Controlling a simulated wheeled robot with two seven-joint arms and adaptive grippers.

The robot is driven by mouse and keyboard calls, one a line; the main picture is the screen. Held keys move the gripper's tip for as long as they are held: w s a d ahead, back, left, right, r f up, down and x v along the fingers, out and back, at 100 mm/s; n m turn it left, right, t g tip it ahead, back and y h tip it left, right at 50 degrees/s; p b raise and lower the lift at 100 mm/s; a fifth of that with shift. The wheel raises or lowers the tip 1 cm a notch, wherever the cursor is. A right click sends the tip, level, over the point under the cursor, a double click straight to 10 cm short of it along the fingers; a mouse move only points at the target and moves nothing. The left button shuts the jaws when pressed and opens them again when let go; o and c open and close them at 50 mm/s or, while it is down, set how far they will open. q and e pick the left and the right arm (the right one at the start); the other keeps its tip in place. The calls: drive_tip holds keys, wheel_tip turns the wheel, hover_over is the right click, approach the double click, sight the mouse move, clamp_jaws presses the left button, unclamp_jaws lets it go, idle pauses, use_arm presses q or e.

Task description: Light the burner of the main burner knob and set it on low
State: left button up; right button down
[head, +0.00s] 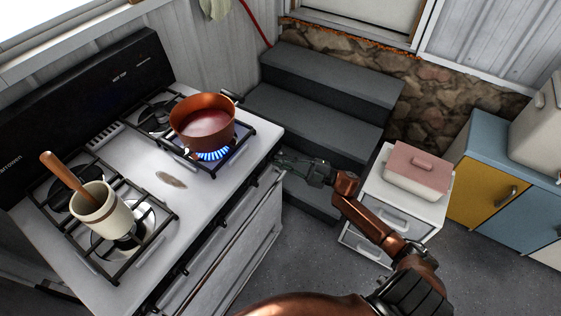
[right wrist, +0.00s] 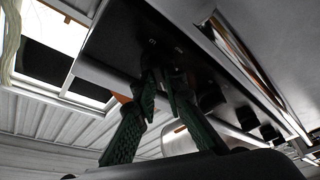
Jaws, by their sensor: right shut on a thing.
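The stove (head: 145,160) stands at the left in the head view. A copper pot (head: 203,122) sits on its far right burner. Blue flames (head: 213,155) burn under the pot, so that burner is lit. My right gripper (head: 288,163) is at the right end of the stove's front panel. In the right wrist view its green fingers (right wrist: 163,90) close on a dark knob (right wrist: 164,74) on the panel. The knob is mostly hidden between the fingertips, and its angle cannot be read. My left gripper is not in view.
A cream crock with a wooden handle (head: 101,211) stands on the near left burner. Other dark knobs (right wrist: 247,118) line the panel. Dark steps (head: 315,115) rise behind my right gripper. A white drawer unit (head: 393,215) with a pink-lidded dish (head: 418,173) stands at the right.

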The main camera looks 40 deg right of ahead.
drive_tip(key=c, duration=2)
unclamp_jaws()
drive_tip(key=v, duration=1.2)
